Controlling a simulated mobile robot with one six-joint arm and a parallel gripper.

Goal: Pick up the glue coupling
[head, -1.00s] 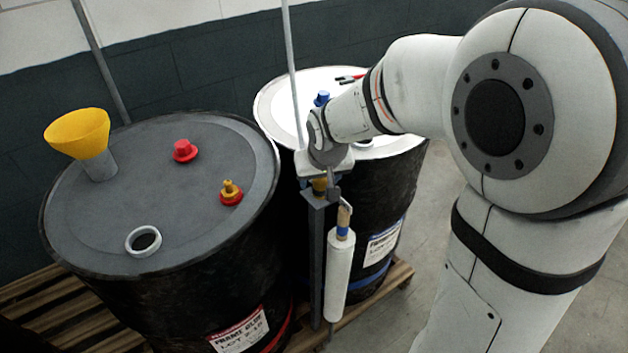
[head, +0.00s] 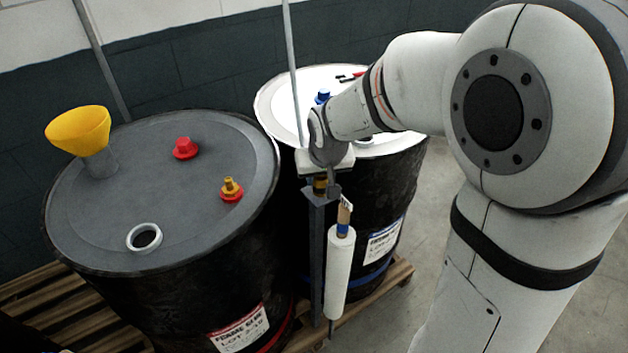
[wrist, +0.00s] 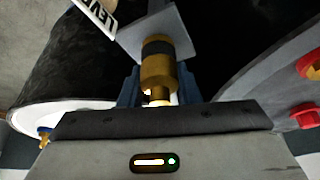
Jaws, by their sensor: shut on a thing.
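The glue coupling (wrist: 157,70) is a brass cylinder with a dark band, seen in the middle of the wrist view. My gripper (head: 324,184) is shut on it, with a blue-grey finger at each side. In the head view the coupling (head: 319,185) is a small brass and dark patch under my gripper, partly hidden. It is at the small plate (head: 315,197) on top of a grey post; the same plate shows behind it in the wrist view (wrist: 185,38). I cannot tell whether the coupling touches the plate.
A dark drum (head: 75,235) with a yellow funnel (head: 80,132), red plug (head: 186,148) and red-brass fitting (head: 231,190) stands left. A white-topped drum (head: 275,102) is behind my gripper. A white roll (head: 340,270) hangs beside the post. Floor is clear at right.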

